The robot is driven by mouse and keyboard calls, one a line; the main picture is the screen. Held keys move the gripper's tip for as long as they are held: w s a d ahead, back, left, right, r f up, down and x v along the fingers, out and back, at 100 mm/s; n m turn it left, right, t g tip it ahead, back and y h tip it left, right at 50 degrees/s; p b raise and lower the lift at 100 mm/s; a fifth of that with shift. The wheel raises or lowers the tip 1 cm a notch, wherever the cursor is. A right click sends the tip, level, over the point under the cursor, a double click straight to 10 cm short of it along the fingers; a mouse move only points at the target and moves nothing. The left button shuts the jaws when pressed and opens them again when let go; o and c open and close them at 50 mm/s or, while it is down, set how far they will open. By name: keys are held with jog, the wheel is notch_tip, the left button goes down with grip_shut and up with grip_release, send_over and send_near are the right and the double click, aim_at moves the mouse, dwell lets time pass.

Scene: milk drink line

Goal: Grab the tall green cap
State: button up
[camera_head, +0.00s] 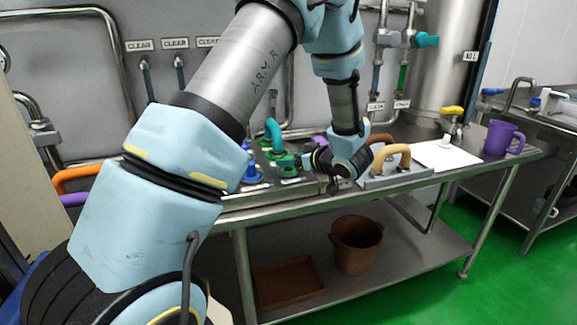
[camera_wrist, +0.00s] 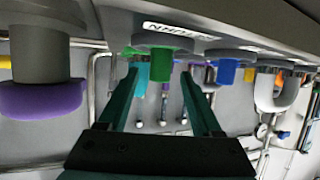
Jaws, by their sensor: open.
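A green cap (camera_head: 288,169) stands on the metal panel along the back of the steel table, just left of my gripper (camera_head: 307,163) in the head view. My gripper reaches toward it from the right, low over the panel. In the wrist view, which looks upside down, my two dark green fingers (camera_wrist: 165,75) are spread apart. Green and cyan parts (camera_wrist: 158,57) show between and beyond the fingertips, under a grey round base. Nothing is clearly held. My wrist hides part of the panel, and I cannot tell whether a finger touches the cap.
A blue cap (camera_head: 251,174) stands left of the green one; a blue cap also shows in the wrist view (camera_wrist: 228,72). A tan handle (camera_head: 391,153), white sheet (camera_head: 447,156) and purple mug (camera_head: 501,138) lie to the right.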

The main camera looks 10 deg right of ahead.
aim_at(282, 167)
jog(key=shift+f+p+x, duration=0.1)
jog(key=shift+p+x, duration=0.45)
jog(key=shift+x, duration=0.75)
jog(key=shift+f+p+x, duration=0.15)
jog(key=shift+p+x, duration=0.35)
jog(key=shift+x, duration=0.85)
jog(key=shift+s, duration=0.1)
grip_shut()
